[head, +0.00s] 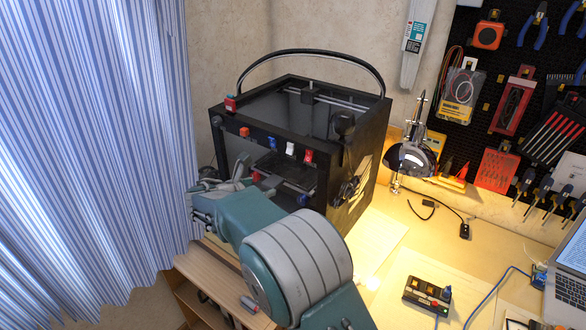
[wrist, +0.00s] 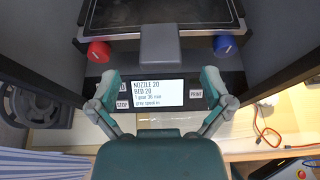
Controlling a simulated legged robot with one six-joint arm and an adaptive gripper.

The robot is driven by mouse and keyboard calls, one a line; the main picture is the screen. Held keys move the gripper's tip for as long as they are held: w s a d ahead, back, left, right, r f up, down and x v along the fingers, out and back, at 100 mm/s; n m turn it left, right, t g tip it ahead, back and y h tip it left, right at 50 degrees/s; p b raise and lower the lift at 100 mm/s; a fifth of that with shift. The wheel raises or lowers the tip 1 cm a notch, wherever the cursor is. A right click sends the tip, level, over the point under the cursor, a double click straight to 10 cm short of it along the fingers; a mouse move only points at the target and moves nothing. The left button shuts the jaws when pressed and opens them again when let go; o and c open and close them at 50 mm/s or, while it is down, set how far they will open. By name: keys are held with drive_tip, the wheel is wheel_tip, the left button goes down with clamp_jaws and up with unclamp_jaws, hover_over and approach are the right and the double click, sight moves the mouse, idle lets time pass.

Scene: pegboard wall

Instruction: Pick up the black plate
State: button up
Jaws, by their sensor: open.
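The black plate (head: 283,168) lies flat inside the open-fronted black 3D printer (head: 345,215). In the wrist view the plate (wrist: 150,14) shows at the top edge, cut off by the frame, with a grey tab (wrist: 174,46) at its near edge. My gripper (wrist: 160,92) is open and empty, its two fingers spread on either side of the printer's lit display. The fingers look short of the tab, and they appear apart from the plate. In the head view my gripper (head: 222,186) is in front of the printer's opening, and my arm hides the printer's lower front.
A red knob (wrist: 98,51) and a blue knob (wrist: 226,45) flank the tab. The printer's side walls bound the opening. A desk lamp (head: 411,160) and a control box (head: 427,295) stand right of the printer. A striped curtain (head: 90,140) hangs at the left.

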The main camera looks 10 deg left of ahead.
drive_tip(key=x, duration=0.2)
drive_tip(key=shift+w+f, duration=0.2)
drive_tip(key=shift+w, duration=0.15)
drive_tip(key=shift+d, duration=0.1)
drive_tip(key=c, duration=1.3)
drive_tip(key=shift+r, duration=0.15)
